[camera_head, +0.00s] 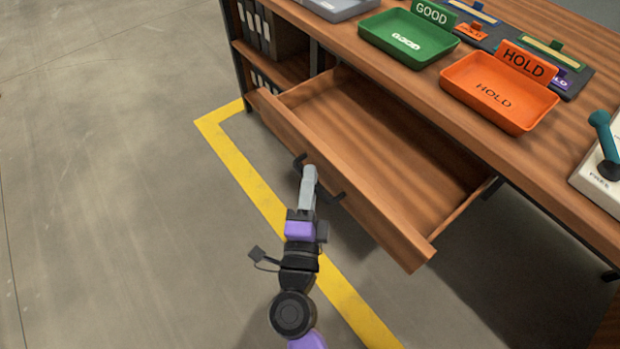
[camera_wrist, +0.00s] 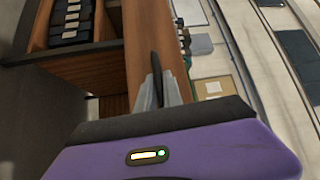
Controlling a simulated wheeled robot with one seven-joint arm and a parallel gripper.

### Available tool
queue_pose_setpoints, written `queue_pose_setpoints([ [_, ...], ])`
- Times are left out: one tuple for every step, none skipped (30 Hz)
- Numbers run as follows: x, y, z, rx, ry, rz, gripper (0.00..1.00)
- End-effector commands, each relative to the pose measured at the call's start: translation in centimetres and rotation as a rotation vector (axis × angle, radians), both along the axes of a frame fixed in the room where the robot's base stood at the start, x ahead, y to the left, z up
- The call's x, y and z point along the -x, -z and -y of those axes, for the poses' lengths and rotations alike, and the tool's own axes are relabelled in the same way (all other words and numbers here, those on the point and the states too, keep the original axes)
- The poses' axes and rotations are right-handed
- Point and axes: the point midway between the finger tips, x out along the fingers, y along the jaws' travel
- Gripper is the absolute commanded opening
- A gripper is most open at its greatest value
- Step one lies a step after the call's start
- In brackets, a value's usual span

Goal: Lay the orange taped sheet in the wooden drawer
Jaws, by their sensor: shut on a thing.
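The wooden drawer (camera_head: 385,145) is pulled out from the wooden bench, and its visible inside is empty. My gripper (camera_head: 309,172) is shut on the dark drawer handle (camera_head: 335,196) at the drawer's front face. In the wrist view the gripper's fingers (camera_wrist: 157,92) close around the dark handle bar (camera_wrist: 156,65). On the bench top, a dark flat piece with an orange tag (camera_head: 470,31) lies behind the trays, partly hidden. I cannot tell whether it is the orange taped sheet.
A green GOOD tray (camera_head: 385,45) and an orange HOLD tray (camera_head: 470,100) stand on the bench above the drawer. A white device with a teal lever (camera_head: 603,135) is at right. Shelves with binders (camera_head: 255,28) are left. The floor left of the yellow line (camera_head: 245,178) is clear.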

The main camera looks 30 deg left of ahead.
Motion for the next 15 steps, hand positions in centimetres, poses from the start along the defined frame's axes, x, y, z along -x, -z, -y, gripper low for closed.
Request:
queue_pose_setpoints([
  [0.0, 0.1, 0.1, 0.002, 0.001, -0.001, 0.0],
  [0.0, 0.1, 0.1, 0.002, 0.001, -0.001, 0.0],
  [0.0, 0.1, 0.1, 0.002, 0.001, -0.001, 0.0],
  [0.0, 0.1, 0.1, 0.002, 0.001, -0.001, 0.0],
  [0.0, 0.1, 0.1, 0.001, 0.002, -0.001, 0.0],
  [0.0, 0.1, 0.1, 0.002, 0.001, -0.001, 0.0],
  [0.1, 0.1, 0.0, 0.002, 0.001, -0.001, 0.0],
  [0.3, 0.0, 0.0, 0.002, 0.002, -0.002, 0.0],
  [0.8, 0.0, -0.2, 0.003, 0.002, -0.003, 0.0],
  [1.2, -0.1, -0.4, 0.003, 0.0, -0.004, 0.0],
  [1.7, -0.1, -0.6, 0.003, 0.001, -0.004, 0.0],
  [2.3, -0.1, -0.8, 0.004, 0.0, -0.004, 0.0],
  [2.8, -0.1, -1.0, 0.005, 0.001, -0.003, 0.0],
  [3.2, -0.1, -1.1, 0.004, 0.0, -0.004, 0.0],
  [3.6, -0.1, -1.2, 0.004, 0.0, -0.003, 0.0],
])
